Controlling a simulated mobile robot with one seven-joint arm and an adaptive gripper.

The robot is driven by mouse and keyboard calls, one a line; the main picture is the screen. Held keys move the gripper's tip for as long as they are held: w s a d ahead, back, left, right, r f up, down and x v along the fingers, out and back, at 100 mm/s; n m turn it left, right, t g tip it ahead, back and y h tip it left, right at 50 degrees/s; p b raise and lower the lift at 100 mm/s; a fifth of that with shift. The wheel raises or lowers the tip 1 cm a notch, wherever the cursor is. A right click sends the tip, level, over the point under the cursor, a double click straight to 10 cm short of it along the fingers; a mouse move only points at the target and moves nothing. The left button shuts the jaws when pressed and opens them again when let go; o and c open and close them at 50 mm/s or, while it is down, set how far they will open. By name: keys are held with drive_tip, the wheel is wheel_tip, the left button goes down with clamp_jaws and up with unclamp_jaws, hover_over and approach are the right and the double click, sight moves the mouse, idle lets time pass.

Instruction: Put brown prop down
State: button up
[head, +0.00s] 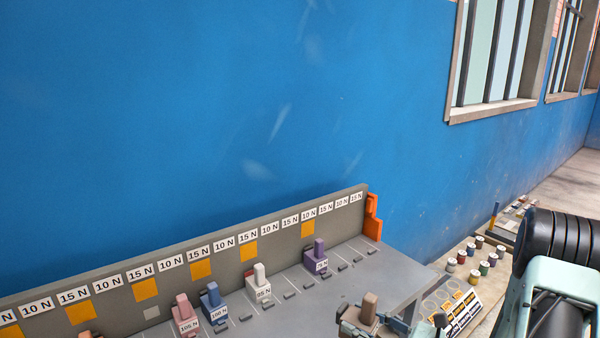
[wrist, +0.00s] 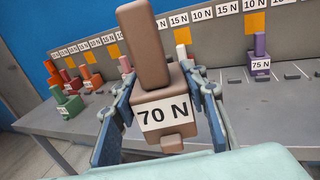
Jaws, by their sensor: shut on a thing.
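The brown prop (wrist: 145,50) is a block with a tall upright handle and a white "70 N" label. It is between the fingers of my gripper (wrist: 163,115), which is shut on it. In the head view the brown prop (head: 369,308) shows at the bottom edge, with my gripper (head: 372,322) around it, partly cut off. It appears to be at the front side of the grey table (head: 405,277). Whether its underside touches anything is hidden.
A purple "75 N" prop (head: 318,259), a white prop (head: 259,286), a blue prop (head: 213,304) and a pink prop (head: 184,316) stand along the grey labelled back panel (head: 225,255). Small dark stops line the tabletop. Paint pots (head: 474,262) sit beyond the table at right.

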sight(362, 304)
wheel_tip(362, 304, up, 5)
drive_tip(key=p, duration=0.5)
drive_tip(key=shift+a, duration=0.1)
drive_tip(key=t, duration=0.1)
drive_tip(key=m+h, duration=0.1)
drive_tip(key=m+t+h, duration=0.1)
drive_tip(key=shift+w+a+r+t, duration=0.2)
drive_tip(key=shift+a+r+t, duration=0.05)
drive_tip(key=shift+a+t, duration=0.05)
drive_tip(key=m+h, duration=0.1)
drive_tip(key=m+t+h, duration=0.1)
drive_tip(key=t+h, duration=0.1)
drive_tip(key=shift+s+d+f+m, duration=0.15)
drive_tip(key=shift+d+f+m, duration=0.1)
drive_tip(key=shift+m, duration=0.15)
drive_tip(key=shift+t+h, duration=0.3)
drive_tip(key=shift+h, duration=0.1)
